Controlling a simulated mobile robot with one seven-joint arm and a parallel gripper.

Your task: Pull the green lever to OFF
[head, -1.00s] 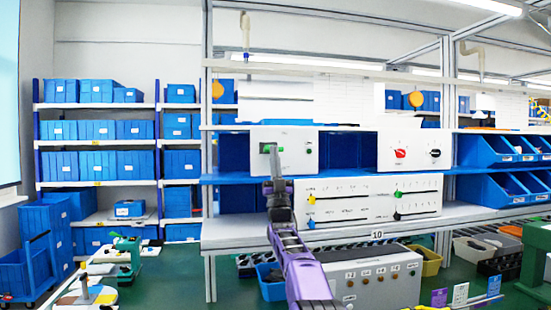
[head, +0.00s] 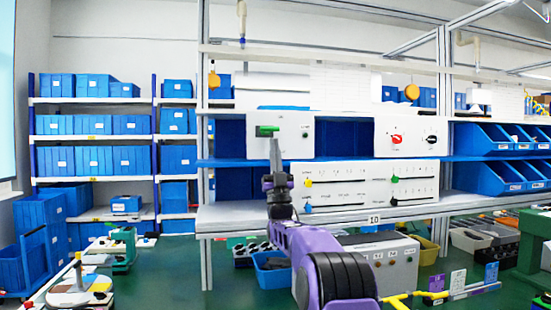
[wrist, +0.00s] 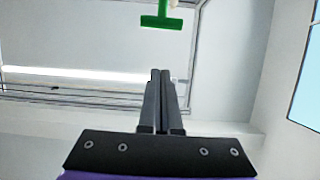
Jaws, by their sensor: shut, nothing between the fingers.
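The green lever (head: 267,130) is on the front of a white box (head: 296,145) on the blue upper shelf. In the wrist view the lever (wrist: 162,22) shows as a green T-shaped handle at the top, beyond my fingertips. My gripper (head: 275,142) is shut and empty, with its tips just below the lever in the head view. In the wrist view my gripper's fingers (wrist: 160,74) are pressed together, with a visible gap in the picture between them and the handle. The depth between them is hard to tell. No OFF marking is readable.
A white panel with red and black knobs (head: 411,139) stands to the right on the same shelf. A slider panel (head: 365,185) stands below on the bench (head: 225,217). Blue bins (head: 495,178) fill the right side. Air in front of the lever box is free.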

